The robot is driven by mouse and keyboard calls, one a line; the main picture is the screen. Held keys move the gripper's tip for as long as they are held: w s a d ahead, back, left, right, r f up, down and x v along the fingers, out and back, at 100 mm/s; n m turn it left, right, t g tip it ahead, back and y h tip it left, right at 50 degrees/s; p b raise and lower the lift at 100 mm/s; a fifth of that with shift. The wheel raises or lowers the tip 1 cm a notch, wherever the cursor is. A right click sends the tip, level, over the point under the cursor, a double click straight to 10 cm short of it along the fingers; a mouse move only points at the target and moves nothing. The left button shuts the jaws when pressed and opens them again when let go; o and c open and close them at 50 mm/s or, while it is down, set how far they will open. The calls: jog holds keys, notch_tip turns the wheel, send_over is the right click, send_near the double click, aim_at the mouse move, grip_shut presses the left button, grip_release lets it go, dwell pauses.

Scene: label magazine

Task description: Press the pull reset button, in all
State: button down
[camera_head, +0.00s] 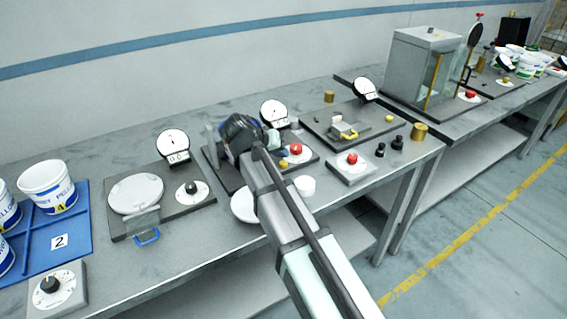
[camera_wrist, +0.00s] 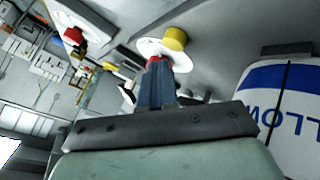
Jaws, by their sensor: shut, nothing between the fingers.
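A red button (camera_head: 295,148) sits on a white disc with a small yellow knob (camera_head: 283,164), on a dark plate at mid-bench in the head view. In the wrist view a white disc (camera_wrist: 147,46) with a yellow knob (camera_wrist: 175,38) lies just past my fingertips. Red shows at its edge, partly hidden by my fingers. My gripper (camera_wrist: 156,66) is shut and empty, its tips over or at this red part; contact cannot be told. In the head view my arm hides the fingertips. A second red button (camera_head: 351,158) stands on a grey box to the right. No readable label names either button.
A dial gauge (camera_head: 273,113) stands close behind my gripper. Left are a round-plate scale (camera_head: 136,193) and a blue tray (camera_head: 85,240) with buckets. Right are a brass weight (camera_head: 419,131), black knobs and a glass case (camera_head: 422,70). A lettered white-and-blue surface (camera_wrist: 285,75) is close at right.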

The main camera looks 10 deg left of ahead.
aim_at(281, 163)
jog(key=shift+r, duration=2.35)
jog(key=shift+d, duration=0.1)
